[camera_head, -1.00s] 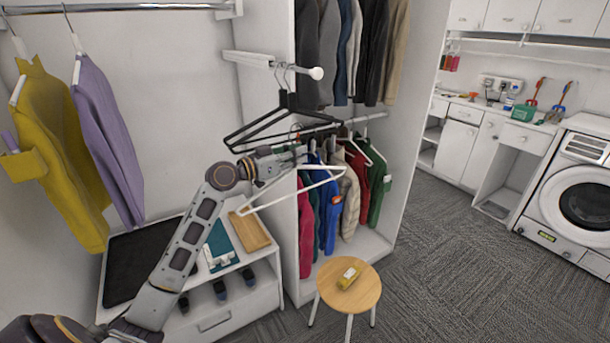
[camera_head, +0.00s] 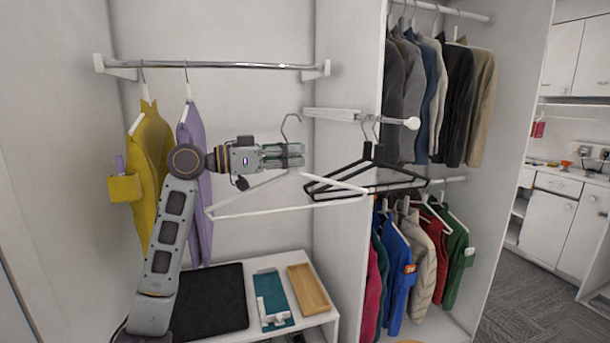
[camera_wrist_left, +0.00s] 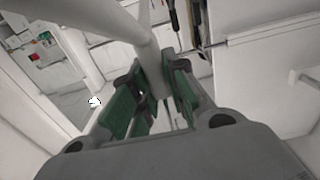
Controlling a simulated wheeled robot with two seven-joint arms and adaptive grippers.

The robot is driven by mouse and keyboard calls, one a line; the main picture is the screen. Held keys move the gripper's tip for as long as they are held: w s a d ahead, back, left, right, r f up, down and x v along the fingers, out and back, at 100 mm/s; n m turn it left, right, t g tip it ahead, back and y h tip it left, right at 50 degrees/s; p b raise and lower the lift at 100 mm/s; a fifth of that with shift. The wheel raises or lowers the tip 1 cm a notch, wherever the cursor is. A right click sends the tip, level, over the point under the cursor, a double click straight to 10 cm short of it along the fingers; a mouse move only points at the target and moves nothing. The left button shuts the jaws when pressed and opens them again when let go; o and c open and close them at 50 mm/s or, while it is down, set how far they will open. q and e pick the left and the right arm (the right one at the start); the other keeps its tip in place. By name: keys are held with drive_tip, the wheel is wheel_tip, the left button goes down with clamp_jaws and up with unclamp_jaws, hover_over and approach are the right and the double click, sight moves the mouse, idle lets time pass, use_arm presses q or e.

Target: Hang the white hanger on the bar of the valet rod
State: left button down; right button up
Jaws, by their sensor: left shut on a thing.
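The white hanger (camera_head: 262,212) is held by my left gripper (camera_head: 300,155), which is shut on it near its neck. In the head view its hook stands up above the fingers, left of the valet rod (camera_head: 340,114) and apart from it in the picture. The hanger's right end overlaps the black hangers in the picture. The valet rod sticks out from the white panel and ends in a round white knob. In the left wrist view the white hanger (camera_wrist_left: 147,50) runs between the green pads of my left gripper (camera_wrist_left: 155,85). My right gripper is not in view.
Black hangers (camera_head: 365,180) hang on the valet rod near its knob. Yellow (camera_head: 152,170) and purple (camera_head: 196,185) garments hang from a chrome rail (camera_head: 225,66) behind my left arm. Clothes fill the wardrobe at right. A low shelf with a wooden tray (camera_head: 308,289) stands below.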

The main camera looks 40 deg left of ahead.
use_arm(q)
drive_tip(key=s, duration=0.1)
drive_tip(key=s+a+r, duration=0.1)
drive_tip(key=s, duration=0.1)
drive_tip(key=shift+a+r+b, duration=0.25)
drive_tip(key=shift+r+b, duration=0.05)
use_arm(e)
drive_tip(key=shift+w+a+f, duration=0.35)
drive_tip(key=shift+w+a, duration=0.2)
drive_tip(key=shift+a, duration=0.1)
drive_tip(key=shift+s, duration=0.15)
